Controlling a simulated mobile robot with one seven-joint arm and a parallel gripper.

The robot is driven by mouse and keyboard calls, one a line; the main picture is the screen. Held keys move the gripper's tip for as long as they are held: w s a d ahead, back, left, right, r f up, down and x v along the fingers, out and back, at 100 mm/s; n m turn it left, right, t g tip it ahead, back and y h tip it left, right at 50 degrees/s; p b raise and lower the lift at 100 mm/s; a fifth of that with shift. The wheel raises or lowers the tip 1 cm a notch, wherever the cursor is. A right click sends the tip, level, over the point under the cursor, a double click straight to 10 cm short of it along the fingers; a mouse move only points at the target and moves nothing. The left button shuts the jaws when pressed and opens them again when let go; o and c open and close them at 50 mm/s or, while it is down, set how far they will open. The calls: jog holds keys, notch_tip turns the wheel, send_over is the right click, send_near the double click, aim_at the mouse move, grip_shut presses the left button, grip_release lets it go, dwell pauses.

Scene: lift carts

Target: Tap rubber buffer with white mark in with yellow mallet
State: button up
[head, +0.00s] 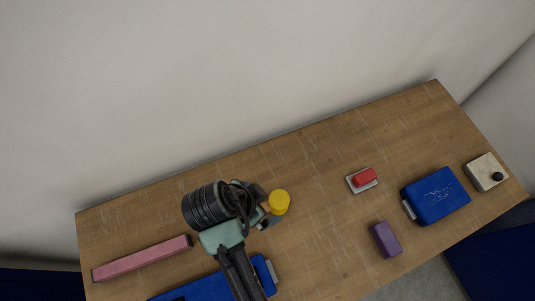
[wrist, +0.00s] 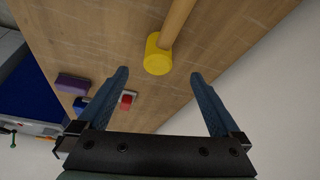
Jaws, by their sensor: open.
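The yellow mallet's round head (head: 279,202) shows just right of my gripper (head: 264,213) in the head view; my arm hides the rest. In the wrist view the yellow mallet head (wrist: 157,55) lies just beyond the fingertips of my gripper (wrist: 160,76), between their lines. Its wooden handle (wrist: 179,17) runs off the top edge. My gripper is open, with nothing between its fingers. A small black knob (head: 497,176), which may be a rubber buffer, sits on a pale block (head: 484,169) at the table's right end. I cannot make out a white mark on it.
On the wooden table (head: 315,160) are a red block (head: 364,177) on a pale plate, a blue case (head: 440,194), a purple block (head: 386,239) and a pink bar (head: 142,258). Another blue case (head: 205,288) lies under my arm. The table between mallet and red block is clear.

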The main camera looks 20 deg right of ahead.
aim_at(275, 207)
jog(key=x, duration=0.4)
jog(key=s+x, duration=0.1)
jog(key=x, duration=0.1)
jog(key=shift+d+f+p, duration=0.15)
jog(key=shift+f+p, duration=0.2)
jog(key=shift+f, duration=0.05)
jog(key=shift+w+p+x, duration=0.15)
jog(key=shift+p+x, duration=0.05)
jog(key=shift+x, duration=0.8)
jog(key=shift+w+p+x, duration=0.15)
jog(key=shift+p+x, duration=0.1)
jog(key=shift+x, duration=0.8)
jog(key=shift+w+p+x, duration=0.2)
jog(key=shift+x, duration=0.8)
jog(key=shift+c, duration=0.2)
jog(key=shift+r, duration=0.1)
grip_shut()
